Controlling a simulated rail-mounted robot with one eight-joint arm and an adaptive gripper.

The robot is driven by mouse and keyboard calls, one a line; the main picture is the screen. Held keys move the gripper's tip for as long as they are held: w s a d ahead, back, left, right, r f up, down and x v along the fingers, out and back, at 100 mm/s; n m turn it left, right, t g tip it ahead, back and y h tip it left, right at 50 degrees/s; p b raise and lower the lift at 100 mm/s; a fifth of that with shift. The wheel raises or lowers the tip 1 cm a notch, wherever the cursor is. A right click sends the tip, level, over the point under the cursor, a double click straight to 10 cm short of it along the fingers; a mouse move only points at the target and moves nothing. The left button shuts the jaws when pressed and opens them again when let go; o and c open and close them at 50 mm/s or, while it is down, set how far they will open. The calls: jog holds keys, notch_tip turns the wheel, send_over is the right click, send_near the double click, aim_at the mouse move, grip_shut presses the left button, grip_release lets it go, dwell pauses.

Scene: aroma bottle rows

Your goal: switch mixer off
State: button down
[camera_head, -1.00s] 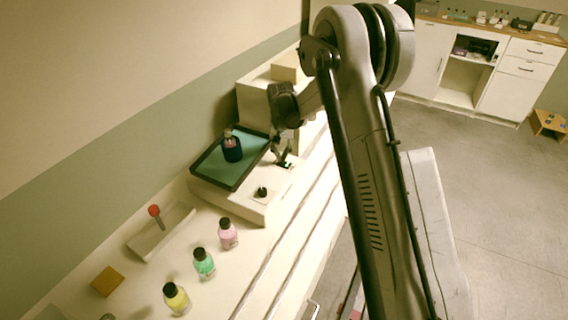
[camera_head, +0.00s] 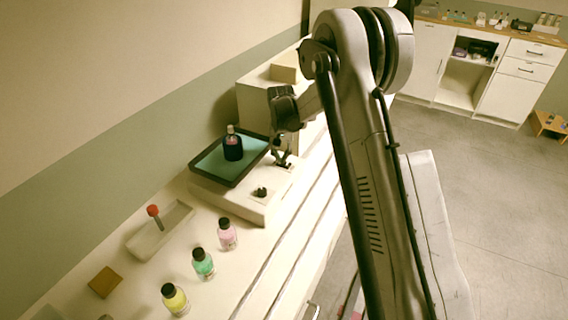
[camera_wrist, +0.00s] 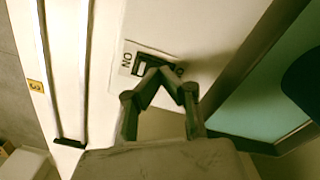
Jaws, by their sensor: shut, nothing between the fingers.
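The mixer is a cream box (camera_head: 238,201) with a dark-rimmed teal platform (camera_head: 212,166). A dark bottle (camera_head: 233,149) stands on the platform. A black knob (camera_head: 260,191) is on the box's front part. My gripper (camera_head: 283,162) is at the mixer's far right end, pointing down. In the wrist view, my gripper (camera_wrist: 168,72) is shut and empty, its tips over a small switch (camera_wrist: 140,68) on a labelled plate. "ON" reads at the plate's left end; the tips partly hide the switch and the other label. Contact cannot be told.
Pink (camera_head: 227,234), green (camera_head: 203,264) and yellow (camera_head: 174,299) bottles stand in a row on the bench. A shallow white tray (camera_head: 150,240) with a red-topped item and a tan block (camera_head: 105,282) lie nearer the wall. A cream block stands beyond the mixer.

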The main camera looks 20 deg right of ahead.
jog(key=shift+r+p, duration=0.9)
jog(key=shift+r, duration=2.55)
